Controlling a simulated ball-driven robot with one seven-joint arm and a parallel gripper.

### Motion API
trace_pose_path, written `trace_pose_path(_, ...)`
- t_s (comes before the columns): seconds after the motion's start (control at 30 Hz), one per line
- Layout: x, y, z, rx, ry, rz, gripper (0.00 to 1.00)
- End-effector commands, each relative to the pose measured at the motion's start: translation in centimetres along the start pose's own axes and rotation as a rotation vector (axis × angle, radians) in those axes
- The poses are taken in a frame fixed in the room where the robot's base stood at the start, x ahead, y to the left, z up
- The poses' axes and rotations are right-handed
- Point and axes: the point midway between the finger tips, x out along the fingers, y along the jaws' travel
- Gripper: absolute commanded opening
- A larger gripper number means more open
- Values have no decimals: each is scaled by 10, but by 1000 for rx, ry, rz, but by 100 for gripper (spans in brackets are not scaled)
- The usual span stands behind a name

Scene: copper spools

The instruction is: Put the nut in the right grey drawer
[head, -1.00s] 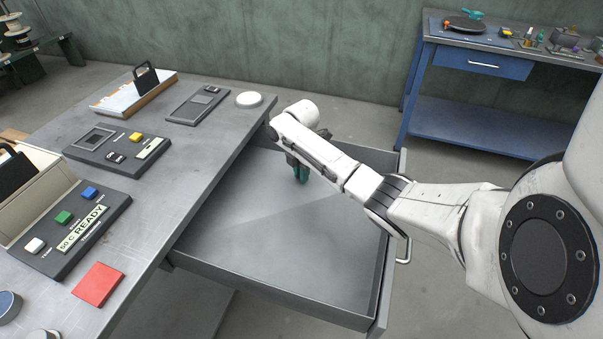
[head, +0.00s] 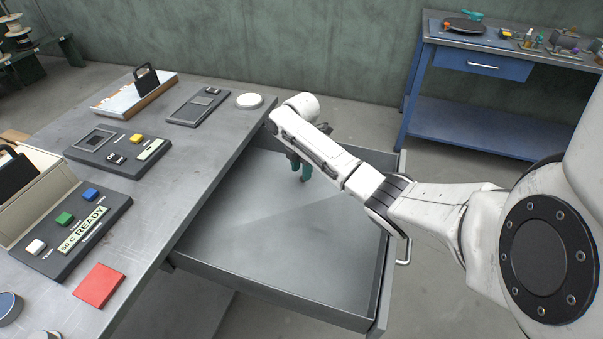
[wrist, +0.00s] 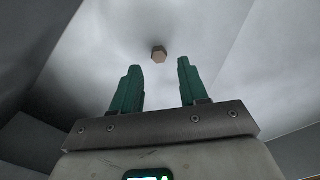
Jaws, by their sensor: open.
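The grey drawer (head: 285,255) is pulled out from the desk, and its floor looks bare in the head view. My gripper (head: 299,170) is over the far part of the drawer, with its green fingers pointing down. In the wrist view my gripper (wrist: 159,66) has its fingers spread apart with nothing between them. In the head view the nut is not visible.
The grey desk (head: 200,165) to the left bears a control box with a READY label (head: 80,228), a red square (head: 98,286) and a white round dish (head: 249,100). A blue workbench (head: 480,75) stands at the back right. The drawer's walls surround my gripper.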

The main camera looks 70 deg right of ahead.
Motion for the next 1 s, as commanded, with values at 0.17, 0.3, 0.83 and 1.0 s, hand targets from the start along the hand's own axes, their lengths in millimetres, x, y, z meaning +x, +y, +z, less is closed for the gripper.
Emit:
trace_pose_path(0.17,-40,1,0,0,0,4,44)
trace_pose_path(0.3,-66,1,0,0,-1,4,44)
trace_pose_path(0.83,-95,0,0,0,0,0,44)
trace_pose_path(1.0,-94,0,0,1,0,0,44)
